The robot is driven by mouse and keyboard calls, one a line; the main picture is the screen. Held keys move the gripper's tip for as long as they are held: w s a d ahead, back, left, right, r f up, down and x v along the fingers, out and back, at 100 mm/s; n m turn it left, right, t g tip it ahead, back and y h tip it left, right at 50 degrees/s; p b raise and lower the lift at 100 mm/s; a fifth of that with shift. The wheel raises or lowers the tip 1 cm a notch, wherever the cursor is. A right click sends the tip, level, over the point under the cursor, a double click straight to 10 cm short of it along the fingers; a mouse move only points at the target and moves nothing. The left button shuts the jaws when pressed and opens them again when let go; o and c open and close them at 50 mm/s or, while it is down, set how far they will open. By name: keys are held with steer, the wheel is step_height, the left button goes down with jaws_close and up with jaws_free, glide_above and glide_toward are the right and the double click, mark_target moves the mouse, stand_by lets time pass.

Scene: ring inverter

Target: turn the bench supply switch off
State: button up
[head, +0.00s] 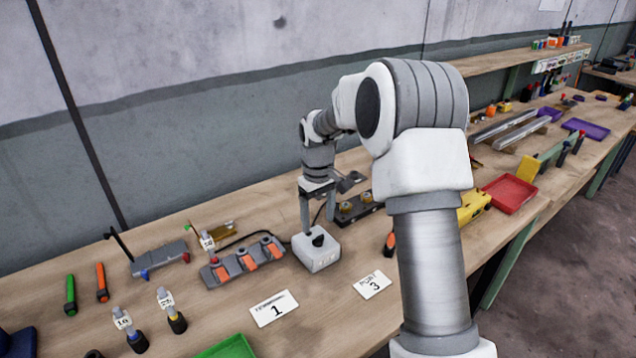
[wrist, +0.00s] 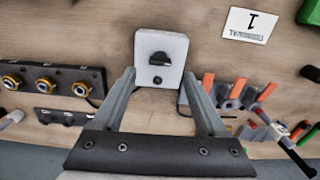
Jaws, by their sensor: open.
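The bench supply switch appears to be a small white box (head: 316,256) with a black knob (head: 318,240) on top, standing on the wooden bench. In the wrist view the box (wrist: 147,43) is ahead of my gripper, and its knob (wrist: 160,60) lies roughly sideways across the picture. A small dark mark shows below the knob; its lettering is too small to read. My gripper (head: 319,226) is open and empty, pointing down just above the box. In the wrist view its two fingers (wrist: 159,74) stand either side of the knob, apart from it.
A grey block with orange levers (head: 245,262) sits close left of the box. A dark block with brass terminals (head: 357,208) stands behind right. Bare bench lies between the cards and the box.

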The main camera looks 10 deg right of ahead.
mark_target(318, 237)
step_height(318, 237, up, 12)
steer(key=shift+r+p, duration=0.15)
steer(key=shift+p, duration=0.2)
steer(key=s+r+m+t, duration=0.1)
steer(key=s+r+t, duration=0.1)
steer(key=s+r, duration=0.45)
steer(key=s+r+m+t, duration=0.1)
steer(key=s+r, duration=0.2)
steer(key=s, duration=0.7)
steer(key=s+f+m+t, duration=0.2)
steer(key=s+f, duration=0.1)
steer(key=s, duration=1.2)
steer(key=shift+m+t, duration=0.3)
steer(key=shift+f, duration=0.1)
